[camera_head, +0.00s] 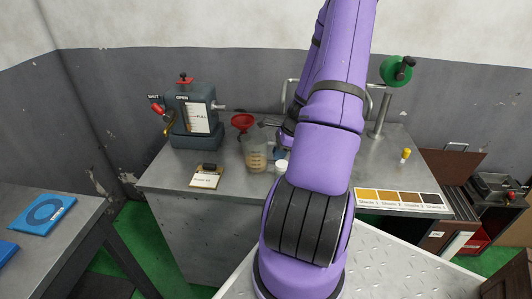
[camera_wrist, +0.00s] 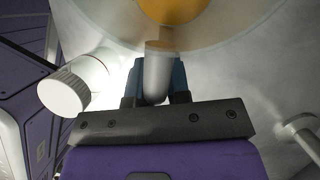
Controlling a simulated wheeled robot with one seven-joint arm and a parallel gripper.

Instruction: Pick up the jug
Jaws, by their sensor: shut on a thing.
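The jug (camera_head: 257,154) is clear with amber liquid low inside and stands upright, at or very near the metal bench top. In the wrist view its pale round body and amber liquid (camera_wrist: 175,8) fill the top middle. My gripper (camera_wrist: 156,80) is shut on the jug's handle, with one blue finger on each side of it. In the head view my arm hides most of the gripper. I cannot tell whether the jug's base touches the bench.
A white-capped container (camera_head: 281,166) stands just right of the jug and shows close by in the wrist view (camera_wrist: 72,85). A red funnel (camera_head: 242,121) is behind the jug. A grey hydraulic unit (camera_head: 195,120) and a clipboard card (camera_head: 206,178) are to the left.

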